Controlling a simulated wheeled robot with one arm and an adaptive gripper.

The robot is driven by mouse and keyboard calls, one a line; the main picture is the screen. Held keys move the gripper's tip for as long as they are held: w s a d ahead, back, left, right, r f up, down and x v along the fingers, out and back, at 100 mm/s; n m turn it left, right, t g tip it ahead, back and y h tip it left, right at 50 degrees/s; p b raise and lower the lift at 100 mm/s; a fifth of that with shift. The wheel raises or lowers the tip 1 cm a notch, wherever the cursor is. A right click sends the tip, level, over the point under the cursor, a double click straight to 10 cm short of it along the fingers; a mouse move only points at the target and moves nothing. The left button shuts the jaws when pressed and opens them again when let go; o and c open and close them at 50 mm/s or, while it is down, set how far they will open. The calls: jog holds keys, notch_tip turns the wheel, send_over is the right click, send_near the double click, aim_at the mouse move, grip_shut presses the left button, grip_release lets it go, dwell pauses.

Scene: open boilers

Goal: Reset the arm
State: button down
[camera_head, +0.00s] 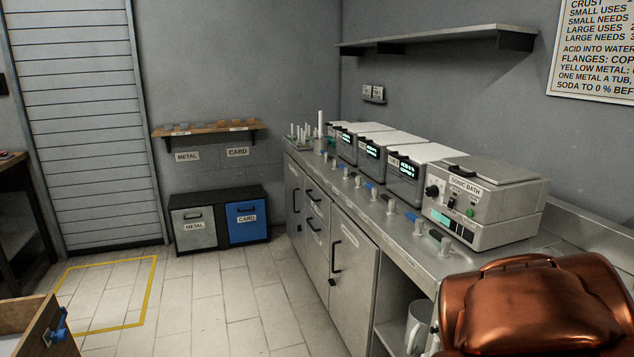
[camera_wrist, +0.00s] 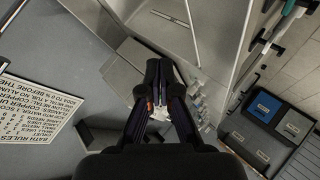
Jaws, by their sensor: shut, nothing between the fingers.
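My gripper (camera_wrist: 160,68) shows in the wrist view, with its two dark fingers drawn together at the tips and nothing held. It is in the air, and its body covers the lower middle of that view. My gripper is not visible in the head view.
A steel counter (camera_head: 412,243) along the right wall bears a sonic bath (camera_head: 483,200) and a row of grey tubs (camera_head: 407,180). A wall shelf (camera_head: 440,38) hangs above. METAL (camera_head: 194,228) and CARD (camera_head: 247,221) bins stand at the back. The tiled floor (camera_head: 215,300) is mostly clear.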

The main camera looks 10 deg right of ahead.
jog(key=s+a+f+m+g+y+b, duration=0.15)
jog(key=s+a+f+g+y, duration=0.25)
jog(key=s+a+f, duration=0.45)
jog(key=s+a+f+g+y+b, duration=0.2)
jog(key=s+a+f+g+y, duration=0.3)
jog(key=s+a, duration=0.6)
jog(key=s+a+f+g, duration=0.1)
jog(key=s+a+g, duration=0.1)
jog(key=s+a, duration=0.45)
notch_tip(320, 180, up, 14)
jog(key=w+t+p, duration=0.1)
jog(key=w+p, duration=0.1)
jog(key=p, duration=1.1)
jog(key=shift+a+h, duration=0.3)
jog(key=shift+f+n, duration=0.15)
jog(key=shift+n, duration=0.1)
